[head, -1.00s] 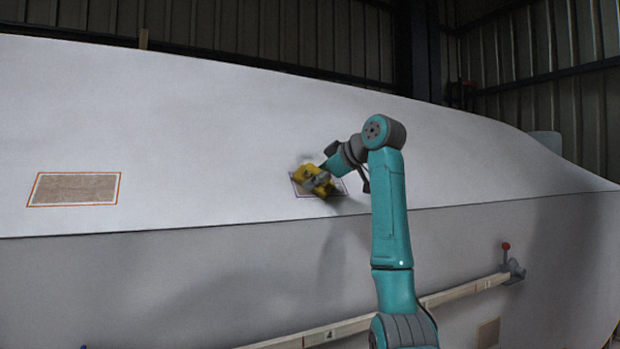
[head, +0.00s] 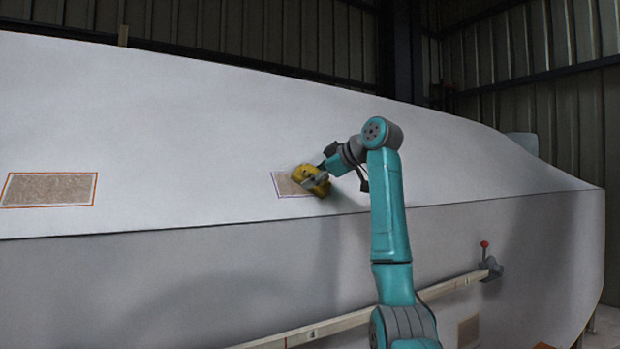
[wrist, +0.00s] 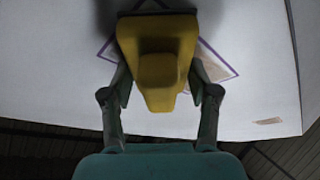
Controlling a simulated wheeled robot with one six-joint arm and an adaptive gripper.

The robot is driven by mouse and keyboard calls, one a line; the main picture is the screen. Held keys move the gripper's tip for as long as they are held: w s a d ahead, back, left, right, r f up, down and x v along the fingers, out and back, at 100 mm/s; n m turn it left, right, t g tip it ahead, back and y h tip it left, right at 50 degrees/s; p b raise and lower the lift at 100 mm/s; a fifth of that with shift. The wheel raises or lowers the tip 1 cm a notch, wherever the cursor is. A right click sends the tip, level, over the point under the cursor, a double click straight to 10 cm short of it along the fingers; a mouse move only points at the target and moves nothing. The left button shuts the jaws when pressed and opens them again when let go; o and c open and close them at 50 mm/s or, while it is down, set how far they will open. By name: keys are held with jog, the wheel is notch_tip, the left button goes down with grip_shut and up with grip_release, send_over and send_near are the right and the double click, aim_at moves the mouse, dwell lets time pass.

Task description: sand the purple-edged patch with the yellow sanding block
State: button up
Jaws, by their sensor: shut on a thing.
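My gripper (head: 318,183) is shut on the block, one finger on each side. In the wrist view the block (wrist: 158,62) sits between the fingers of my gripper (wrist: 160,95), and corners of the purple-edged patch (wrist: 215,65) show on both sides behind it. I cannot tell whether the block's face touches the hull.
An orange-edged tan patch (head: 48,189) lies on the hull (head: 180,120) at the left. Below the hull's crease, a pale rail (head: 400,305) runs up to a red-knobbed clamp (head: 488,262). A small tan square (head: 468,332) is low on the right. The upper hull is clear.

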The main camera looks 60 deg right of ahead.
aim_at(329, 181)
jog(key=shift+s+d, duration=0.6)
jog(key=shift+d, duration=0.4)
jog(key=shift+s+d, duration=0.6)
jog(key=shift+d, duration=0.35)
jog(key=shift+w+a, duration=0.1)
jog(key=shift+w+a, duration=1.25)
jog(key=shift+a, duration=0.85)
jog(key=shift+w+a, duration=1.3)
jog(key=shift+a, duration=0.75)
jog(key=shift+w+a, duration=1.25)
jog(key=shift+a, duration=0.85)
jog(key=shift+s+d, duration=1.3)
jog(key=shift+d, duration=0.8)
jog(key=shift+s+d, duration=1.3)
jog(key=shift+d, duration=0.85)
jog(key=shift+s+d, duration=1.3)
jog(key=shift+d, duration=0.8)
jog(key=shift+w+a, duration=0.1)
jog(key=shift+w+a, duration=0.55)
jog(key=shift+a, duration=0.3)
jog(key=shift+w+a, duration=0.5)
jog(key=shift+a, duration=0.4)
jog(key=shift+w+a, duration=0.55)
jog(key=shift+a, duration=0.3)
